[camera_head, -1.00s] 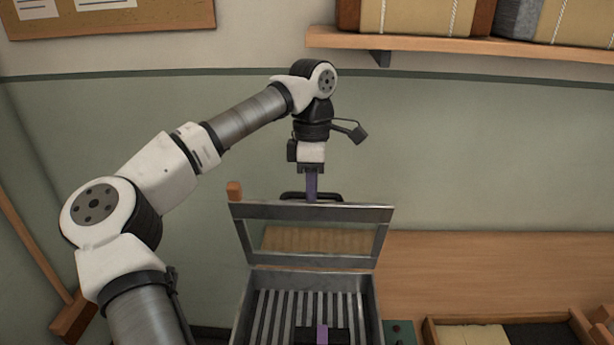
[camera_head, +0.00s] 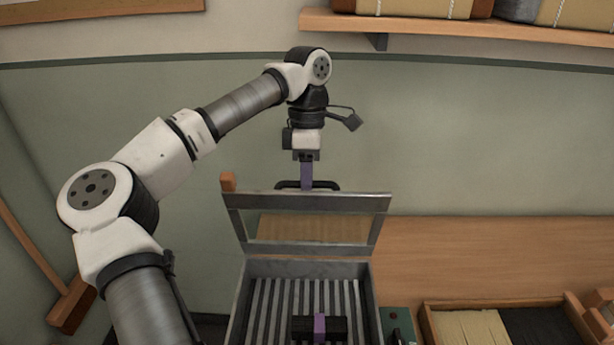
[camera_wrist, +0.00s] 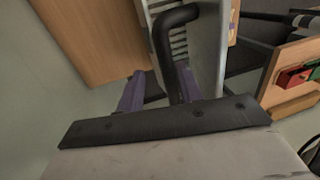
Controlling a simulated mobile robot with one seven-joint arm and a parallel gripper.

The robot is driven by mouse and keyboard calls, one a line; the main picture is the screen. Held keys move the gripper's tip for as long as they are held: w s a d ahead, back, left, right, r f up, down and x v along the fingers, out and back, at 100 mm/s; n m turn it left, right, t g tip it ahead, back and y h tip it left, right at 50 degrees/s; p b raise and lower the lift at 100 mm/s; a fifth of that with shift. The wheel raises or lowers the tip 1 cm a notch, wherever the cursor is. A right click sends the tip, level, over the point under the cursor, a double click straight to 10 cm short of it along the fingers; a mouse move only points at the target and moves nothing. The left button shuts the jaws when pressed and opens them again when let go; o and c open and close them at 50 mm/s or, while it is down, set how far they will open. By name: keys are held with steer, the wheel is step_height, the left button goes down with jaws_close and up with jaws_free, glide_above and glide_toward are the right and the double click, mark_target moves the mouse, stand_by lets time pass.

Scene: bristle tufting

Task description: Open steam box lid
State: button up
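The steam box (camera_head: 237,305) is a grey metal box with a slatted grate inside, at the lower middle of the head view. Its framed lid (camera_head: 310,202) stands raised at the back, with a window in it. A black bar handle (camera_head: 330,185) is on the lid's upper edge; it also shows in the wrist view (camera_wrist: 172,48). My gripper (camera_head: 307,184) points down at the handle. In the wrist view its purple fingers (camera_wrist: 160,70) are apart, with the handle between them, nearer the right finger. Contact is unclear.
A dark block with a purple strip (camera_head: 319,328) is at the box's front. A green control box (camera_head: 397,325) and a divided wooden tray (camera_head: 428,325) stand to the right on the wooden bench (camera_head: 450,250). A loaded shelf (camera_head: 440,38) is above.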

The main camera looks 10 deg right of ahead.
step_height(320, 180, up, 12)
steer(key=w, duration=0.2)
steer(key=shift+d, duration=0.25)
steer(key=shift+s+f, duration=0.1)
stand_by(0.4)
